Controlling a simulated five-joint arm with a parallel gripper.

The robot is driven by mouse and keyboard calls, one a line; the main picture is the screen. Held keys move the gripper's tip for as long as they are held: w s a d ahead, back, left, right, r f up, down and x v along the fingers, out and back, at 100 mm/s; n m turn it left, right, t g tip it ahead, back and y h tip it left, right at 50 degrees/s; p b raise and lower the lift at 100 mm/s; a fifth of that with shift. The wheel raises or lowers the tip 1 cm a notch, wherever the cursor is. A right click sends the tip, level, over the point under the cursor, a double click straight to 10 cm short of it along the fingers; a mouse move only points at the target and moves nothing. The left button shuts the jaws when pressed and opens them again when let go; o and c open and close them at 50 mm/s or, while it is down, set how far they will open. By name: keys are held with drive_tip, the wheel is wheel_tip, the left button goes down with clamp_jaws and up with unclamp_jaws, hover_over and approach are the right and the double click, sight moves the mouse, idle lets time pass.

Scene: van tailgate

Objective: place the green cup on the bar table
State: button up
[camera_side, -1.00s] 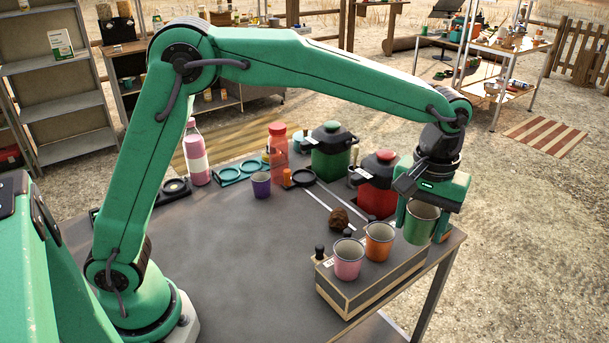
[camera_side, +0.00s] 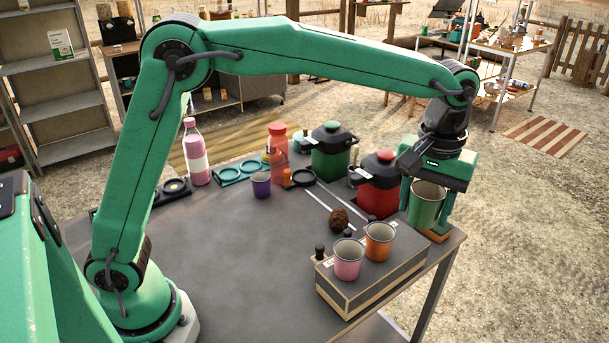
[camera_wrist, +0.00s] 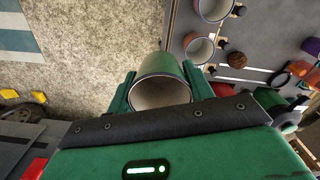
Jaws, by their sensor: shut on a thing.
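The green cup (camera_side: 424,207) is upright between the two fingers of my gripper (camera_side: 427,209), which is shut on it. It is at the right end of the grey table (camera_side: 235,245), close to the table's far right corner, just behind the box with the other cups. In the wrist view the green cup (camera_wrist: 162,88) shows its pale open mouth between the fingers of my gripper (camera_wrist: 161,92), near the table edge. I cannot tell whether its base touches the table.
A pink cup (camera_side: 348,260) and an orange cup (camera_side: 379,242) stand on a low box (camera_side: 362,286) at the table's front right. A red jug (camera_side: 378,187) is left of the green cup. The table's front middle is clear.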

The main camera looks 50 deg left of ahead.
drive_tip(key=shift+r, duration=0.65)
drive_tip(key=shift+s+a+r+n, duration=0.3)
drive_tip(key=shift+s+a+n, duration=0.25)
drive_tip(key=shift+a, duration=0.25)
drive_tip(key=s+a+n, duration=1.3)
drive_tip(key=s+a, duration=0.2)
drive_tip(key=s, duration=0.3)
wheel_tip(320, 180, down, 14)
drive_tip(key=shift+s+r, duration=0.1)
drive_tip(key=w+a+f, duration=0.1)
drive_tip(key=a+f, duration=0.1)
drive_tip(key=a, duration=0.1)
drive_tip(key=w+a+f, duration=0.1)
drive_tip(key=a+f, duration=0.1)
drive_tip(key=a, duration=0.2)
drive_tip(key=w+a+f, duration=0.2)
drive_tip(key=a+f, duration=0.1)
drive_tip(key=shift+w+a, duration=0.1)
drive_tip(key=shift+a, duration=0.25)
drive_tip(key=shift+f, duration=0.1)
